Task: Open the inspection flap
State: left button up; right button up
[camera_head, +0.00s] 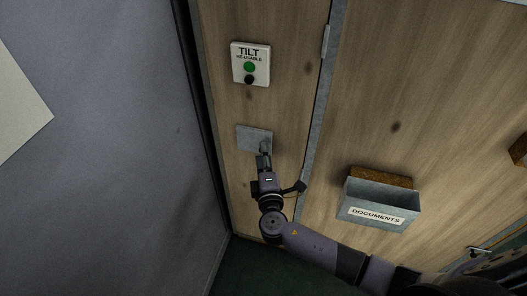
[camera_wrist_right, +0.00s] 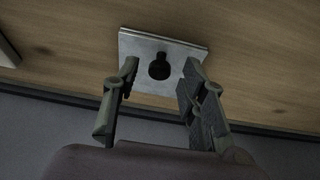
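The inspection flap looks to be the small square metal plate (camera_head: 246,137) on the wooden panel, below the TILT sign; in the right wrist view the plate (camera_wrist_right: 182,48) carries a dark round knob (camera_wrist_right: 159,67). The plate lies flat or nearly flat against the wood. My right gripper (camera_head: 263,150) is in front of the plate and covers its lower right part in the head view. In the right wrist view the right gripper (camera_wrist_right: 161,65) is open, with one finger on each side of the knob. I see no clear contact. My left gripper is not in view.
A TILT button box (camera_head: 261,75) with a green and a black button sits above the plate. A grey DOCUMENTS holder (camera_head: 356,208) is mounted to the right. A metal strip with a hinge (camera_head: 326,41) runs between the panels. A grey wall (camera_head: 120,110) stands left.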

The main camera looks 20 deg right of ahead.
jog(key=shift+w+d, duration=0.1)
jog(key=shift+w, duration=0.4)
grip_shut()
dwell(0.6)
